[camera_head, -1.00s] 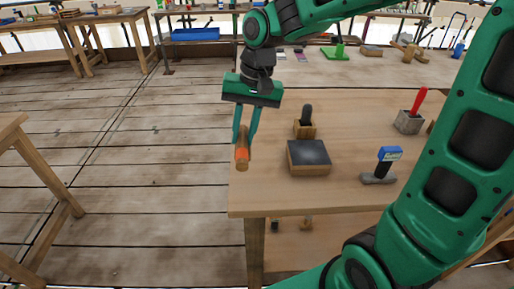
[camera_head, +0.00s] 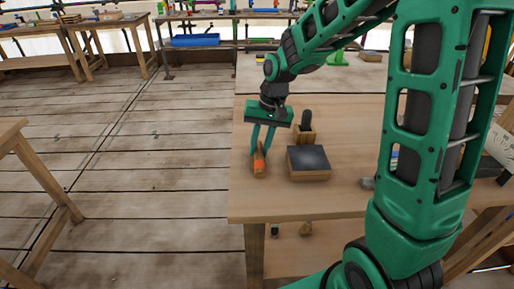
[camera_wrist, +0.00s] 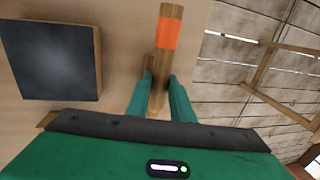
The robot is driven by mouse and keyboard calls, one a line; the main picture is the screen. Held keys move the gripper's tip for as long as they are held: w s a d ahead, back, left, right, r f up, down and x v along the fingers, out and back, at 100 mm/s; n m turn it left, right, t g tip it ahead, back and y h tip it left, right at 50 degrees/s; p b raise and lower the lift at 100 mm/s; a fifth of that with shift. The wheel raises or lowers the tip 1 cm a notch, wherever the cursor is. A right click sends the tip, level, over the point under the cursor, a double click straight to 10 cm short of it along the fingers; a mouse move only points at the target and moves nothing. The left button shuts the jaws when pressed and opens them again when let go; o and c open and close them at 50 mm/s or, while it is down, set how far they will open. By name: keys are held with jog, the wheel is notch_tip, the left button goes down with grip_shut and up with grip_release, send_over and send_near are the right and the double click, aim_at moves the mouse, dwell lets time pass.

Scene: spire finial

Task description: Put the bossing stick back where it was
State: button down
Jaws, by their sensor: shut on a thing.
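The bossing stick is a wooden stick with an orange band (camera_head: 259,164), over the left part of the wooden table (camera_head: 300,203). My gripper (camera_head: 261,150) is shut on it, with one green finger on each side. In the wrist view the stick (camera_wrist: 167,48) points away from my gripper (camera_wrist: 161,92), its banded end sticking out past the fingertips. A small brown wooden piece (camera_wrist: 150,63) shows beside the stick there, partly hidden by a finger. I cannot tell whether the stick touches the table.
A dark-topped block (camera_head: 309,160) lies right of the stick; it also shows in the wrist view (camera_wrist: 50,60). Behind it stands a wooden holder with a dark-handled tool (camera_head: 306,124). The table's left edge is close to the stick. The front left tabletop is clear.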

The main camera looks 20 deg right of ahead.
jog(key=c, duration=1.6)
grip_release()
jog(key=shift+f, duration=0.1)
jog(key=shift+o, duration=0.2)
notch_tip(320, 180, up, 12)
jog(key=d, duration=0.2)
jog(key=shift+s+d, duration=0.2)
jog(key=shift+s, duration=0.15)
jog(key=s+d+f+m, duration=0.1)
jog(key=s+d, duration=0.4)
jog(key=s, duration=0.4)
jog(key=s+d+f+m+h, duration=0.1)
jog(key=s+d+f, duration=0.1)
jog(key=s+d, duration=0.3)
jog(key=s+d+f+h, duration=0.1)
jog(key=s+d, duration=0.4)
jog(key=s, duration=0.8)
jog(key=shift+s+d+f+m+g, duration=0.15)
jog(key=shift+s+f+m+g, duration=0.1)
jog(key=shift+f+m+g, duration=0.2)
